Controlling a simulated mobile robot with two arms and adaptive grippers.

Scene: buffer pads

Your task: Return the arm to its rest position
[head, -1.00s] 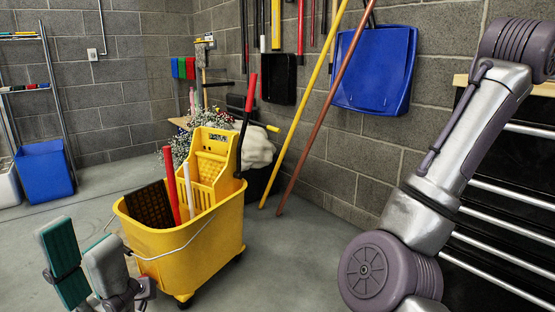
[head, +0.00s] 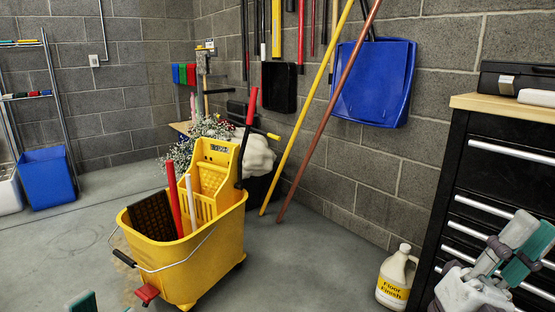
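My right gripper (head: 512,252) is low at the right edge of the head view, in front of the black drawer cabinet. Its grey finger and teal-padded finger stand apart, with nothing seen between them, so it looks open. It overlaps the cabinet front in the picture; I cannot tell the distance between them. Only a teal tip of my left gripper (head: 84,303) shows at the bottom left edge. The rest of it is out of the frame, so its opening is hidden.
A yellow mop bucket (head: 190,270) stands on the floor at centre left. A Floor Finish jug (head: 393,283) stands beside the drawer cabinet (head: 455,190). Two poles (head: 306,110) lean on the wall by a blue dustpan (head: 372,85). The floor between bucket and jug is clear.

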